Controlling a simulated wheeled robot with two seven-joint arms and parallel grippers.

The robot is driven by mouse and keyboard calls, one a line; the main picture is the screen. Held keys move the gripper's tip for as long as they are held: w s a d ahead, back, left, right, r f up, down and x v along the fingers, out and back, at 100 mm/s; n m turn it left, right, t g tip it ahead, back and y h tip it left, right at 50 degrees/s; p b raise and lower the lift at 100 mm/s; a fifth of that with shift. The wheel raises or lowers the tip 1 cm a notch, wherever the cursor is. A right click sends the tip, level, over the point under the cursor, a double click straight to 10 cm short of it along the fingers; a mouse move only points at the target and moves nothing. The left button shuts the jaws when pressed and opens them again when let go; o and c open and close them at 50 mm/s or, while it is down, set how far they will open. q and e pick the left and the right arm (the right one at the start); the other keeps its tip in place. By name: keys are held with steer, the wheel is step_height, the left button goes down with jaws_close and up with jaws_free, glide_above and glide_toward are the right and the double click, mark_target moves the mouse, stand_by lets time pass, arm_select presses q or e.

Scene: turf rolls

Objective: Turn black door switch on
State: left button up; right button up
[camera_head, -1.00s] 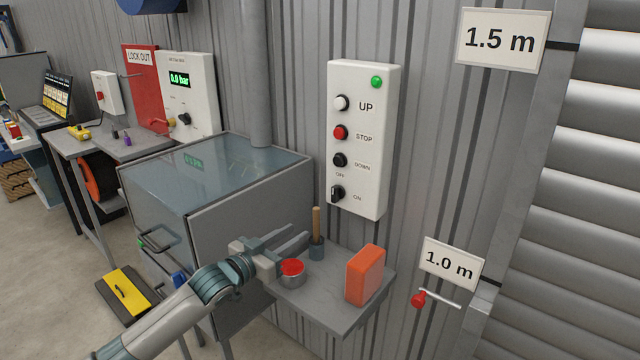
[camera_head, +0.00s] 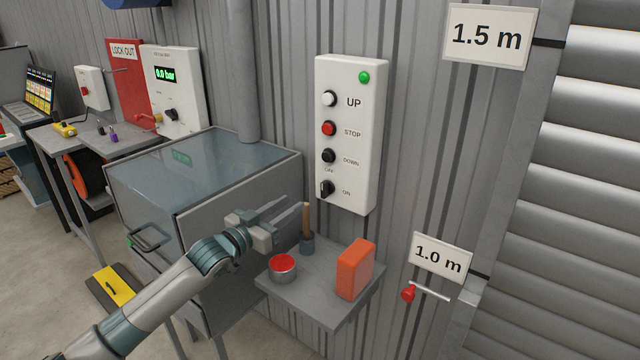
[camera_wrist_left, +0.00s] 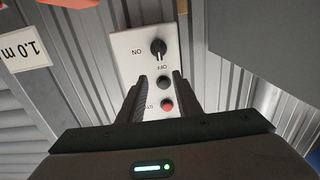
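The black door switch (camera_head: 327,189) is a rotary knob at the bottom of the white door control panel (camera_head: 348,135), between the OFF and ON labels. Its handle stands roughly upright in the head view. It also shows in the left wrist view (camera_wrist_left: 158,47), beyond the fingertips. My left gripper (camera_head: 293,206) is open and empty, below and left of the panel, apart from the switch. In the left wrist view its two fingers (camera_wrist_left: 165,92) frame the lower panel. My right gripper is not in view.
A small grey shelf (camera_head: 313,301) below the panel holds a red-topped tin (camera_head: 283,268), a wooden-handled brush (camera_head: 307,230) and an orange block (camera_head: 355,269). A grey glass-topped cabinet (camera_head: 200,170) stands left. A red-handled lever (camera_head: 409,293) is on the wall at right.

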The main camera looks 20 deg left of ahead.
mark_target(322, 184)
arm_select(q)
steer(key=p+x, duration=0.3)
steer(key=x, duration=1.1)
steer(key=shift+f, duration=0.1)
jaws_close()
